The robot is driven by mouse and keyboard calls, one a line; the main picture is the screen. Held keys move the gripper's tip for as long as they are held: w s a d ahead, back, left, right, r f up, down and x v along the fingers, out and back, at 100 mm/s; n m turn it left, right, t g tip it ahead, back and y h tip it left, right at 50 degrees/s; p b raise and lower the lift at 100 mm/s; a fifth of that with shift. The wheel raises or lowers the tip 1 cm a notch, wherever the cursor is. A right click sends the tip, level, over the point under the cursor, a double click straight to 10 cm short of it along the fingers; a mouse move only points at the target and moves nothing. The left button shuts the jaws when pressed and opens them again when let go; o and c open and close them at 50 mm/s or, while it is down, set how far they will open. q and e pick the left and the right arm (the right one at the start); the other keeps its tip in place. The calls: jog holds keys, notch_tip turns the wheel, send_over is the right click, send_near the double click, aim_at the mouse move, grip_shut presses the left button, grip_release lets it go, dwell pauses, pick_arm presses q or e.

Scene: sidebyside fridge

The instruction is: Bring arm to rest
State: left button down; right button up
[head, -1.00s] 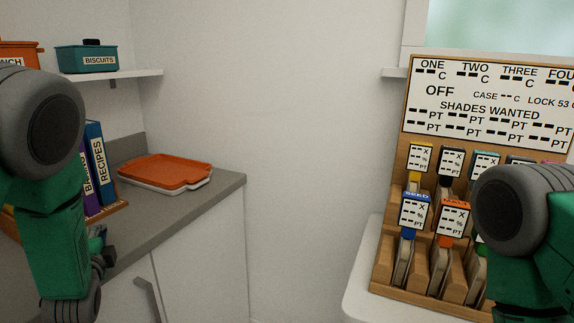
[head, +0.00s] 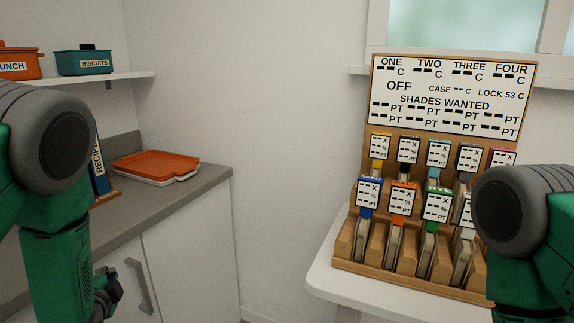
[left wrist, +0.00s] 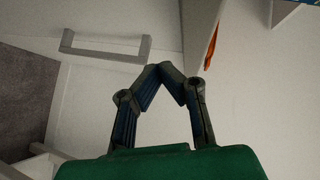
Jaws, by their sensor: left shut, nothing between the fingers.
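My left arm hangs down at the left of the head view, in front of the grey counter. Its gripper (head: 108,292) shows low in that view, near the white cabinet doors. In the left wrist view the left gripper (left wrist: 160,70) has its fingertips together with nothing between them. A cabinet handle (left wrist: 105,48) lies beyond the fingers, apart from them. My right arm shows at the right edge of the head view, but its gripper is out of view.
The grey counter (head: 203,180) holds an orange tray (head: 157,164) and upright books. A shelf above carries a teal biscuits tin (head: 83,62). At right a wooden rack (head: 352,232) with labelled slots stands on a white table (head: 328,280). A bare wall lies between.

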pick_arm(q)
jog(key=s+d+f+n+g+h, duration=0.2)
jog(key=s+d+f+n+g, duration=0.15)
jog(key=s+f, duration=0.4)
jog(key=s+d+f+n+g+h, duration=0.1)
jog(key=s+d+f+n+g, duration=0.15)
jog(key=s+d+f, duration=0.4)
jog(key=s+d+f+n+g, duration=0.1)
jog(key=s+g, duration=0.1)
jog(key=s, duration=0.5)
jog(key=s+d+f+n+g+h, duration=0.1)
jog(key=s+d+f+n+g, duration=0.1)
jog(key=s, duration=0.5)
jog(key=s+d+f+n+g+h, duration=0.1)
jog(key=s+f+g, duration=0.1)
jog(key=s, duration=0.6)
jog(key=shift+d+n+g, duration=0.2)
jog(key=shift+n+g, duration=0.1)
jog(key=shift+g, duration=0.3)
pick_arm(e)
jog(key=shift+s+d+f, duration=0.1)
jog(key=shift+d, duration=0.25)
pick_arm(q)
jog(key=shift+s+d, duration=0.1)
pick_arm(e)
jog(key=shift+d, duration=0.1)
